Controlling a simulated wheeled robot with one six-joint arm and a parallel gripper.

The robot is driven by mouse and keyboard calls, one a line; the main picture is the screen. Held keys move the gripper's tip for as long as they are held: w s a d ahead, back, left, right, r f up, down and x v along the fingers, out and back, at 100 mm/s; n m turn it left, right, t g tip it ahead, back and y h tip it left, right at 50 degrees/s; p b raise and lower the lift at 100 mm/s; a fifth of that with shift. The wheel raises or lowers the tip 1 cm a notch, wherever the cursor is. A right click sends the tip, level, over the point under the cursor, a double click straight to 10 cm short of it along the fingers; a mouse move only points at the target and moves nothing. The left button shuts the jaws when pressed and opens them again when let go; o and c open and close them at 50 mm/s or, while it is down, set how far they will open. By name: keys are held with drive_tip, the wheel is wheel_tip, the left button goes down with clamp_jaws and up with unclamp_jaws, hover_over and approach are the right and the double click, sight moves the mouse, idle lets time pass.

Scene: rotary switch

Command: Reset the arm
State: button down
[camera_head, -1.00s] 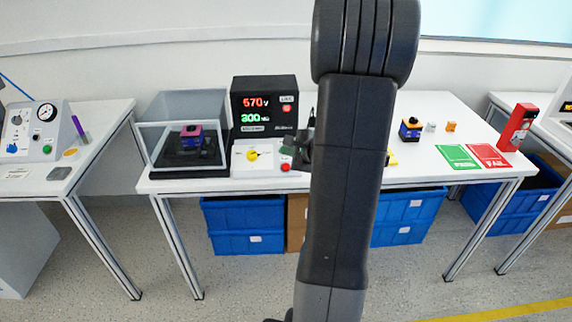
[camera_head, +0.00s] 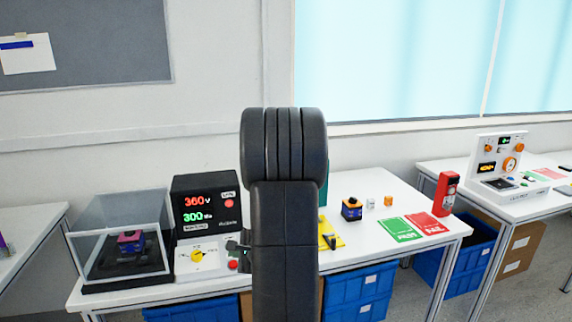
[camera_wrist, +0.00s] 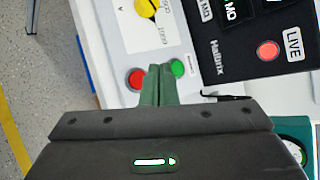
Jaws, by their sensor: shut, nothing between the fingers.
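My arm stands upright in the middle of the head view, and my gripper (camera_head: 238,247) shows partly at its left, by the tester's front panel (camera_head: 210,268). In the wrist view my gripper (camera_wrist: 159,72) has its greenish fingers together and empty. Their tips appear between a red button (camera_wrist: 137,78) and a green button (camera_wrist: 177,67); contact cannot be told. A yellow rotary knob (camera_wrist: 147,10) lies beyond them; it also shows in the head view (camera_head: 197,255). The black tester display (camera_head: 206,208) reads 360 V in red and 300 in green.
A clear-walled case (camera_head: 122,235) holding a pink-topped block stands left of the tester. Right of my arm are a blue-orange block (camera_head: 352,209), small cubes, a green card (camera_head: 399,229), a red card (camera_head: 427,224) and a red box (camera_head: 445,194). Blue bins (camera_head: 358,292) sit under the table.

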drive_tip(key=shift+s+d+r+p, duration=0.1)
drive_tip(key=shift+s+r+p, duration=0.2)
drive_tip(key=shift+r+p, duration=0.45)
drive_tip(key=shift+s+d+r+p, duration=0.1)
drive_tip(key=shift+s+r+p, duration=0.25)
drive_tip(key=shift+r, duration=0.75)
drive_tip(key=shift+s+d+r+p, duration=0.1)
drive_tip(key=shift+s+r+p, duration=0.15)
drive_tip(key=shift+r+p, duration=0.5)
drive_tip(key=shift+r, duration=0.15)
